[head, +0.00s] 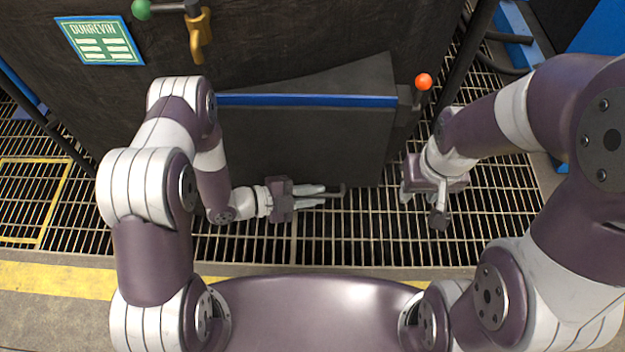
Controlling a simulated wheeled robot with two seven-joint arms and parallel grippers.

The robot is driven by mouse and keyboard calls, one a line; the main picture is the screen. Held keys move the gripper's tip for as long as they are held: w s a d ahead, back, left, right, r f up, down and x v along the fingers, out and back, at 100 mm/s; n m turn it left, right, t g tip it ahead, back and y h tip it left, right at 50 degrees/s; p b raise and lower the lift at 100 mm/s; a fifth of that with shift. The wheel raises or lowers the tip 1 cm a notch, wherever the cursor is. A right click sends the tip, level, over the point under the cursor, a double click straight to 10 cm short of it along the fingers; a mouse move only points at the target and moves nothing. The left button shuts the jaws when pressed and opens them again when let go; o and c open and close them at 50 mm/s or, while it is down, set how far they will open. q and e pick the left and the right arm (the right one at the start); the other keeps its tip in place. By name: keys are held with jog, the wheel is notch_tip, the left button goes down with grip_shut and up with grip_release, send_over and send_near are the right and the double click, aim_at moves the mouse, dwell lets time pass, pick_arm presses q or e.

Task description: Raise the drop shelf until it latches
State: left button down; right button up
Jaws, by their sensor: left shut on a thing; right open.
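The drop shelf (310,140) is a dark panel hanging down against the dark furnace wall, with a blue strip (310,100) along its top. A dark bar handle (341,191) shows at its lower edge. My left gripper (322,195) is shut on this handle; the fingers and arm hide part of it. A lever with an orange ball knob (423,81) stands at the shelf's upper right corner. My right gripper (422,208) is open and empty, to the right of the shelf's lower right corner and apart from it.
A green and white sign (99,40), a green ball knob (141,10) and a yellow hooked handle (200,36) are on the wall above left. The floor is metal grating (340,235) with a yellow-edged strip (60,280) in front. Dark pipes (468,50) run at the right.

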pick_arm(q)
jog(key=s+r+n+g+y+p, duration=0.1)
jog(key=s+r+n+g+p, duration=0.5)
jog(key=s+r+p, duration=1.3)
jog(key=w+r+n+g+p, duration=0.1)
jog(key=w+r+n+p, duration=0.2)
jog(key=p, duration=0.7)
jog(key=shift+w+r+n, duration=0.4)
jog(key=shift+w+r, duration=0.85)
jog(key=shift+r, duration=0.75)
jog(key=c, duration=1.4)
grip_release()
jog(key=shift+r, duration=0.1)
jog(key=shift+c, duration=0.2)
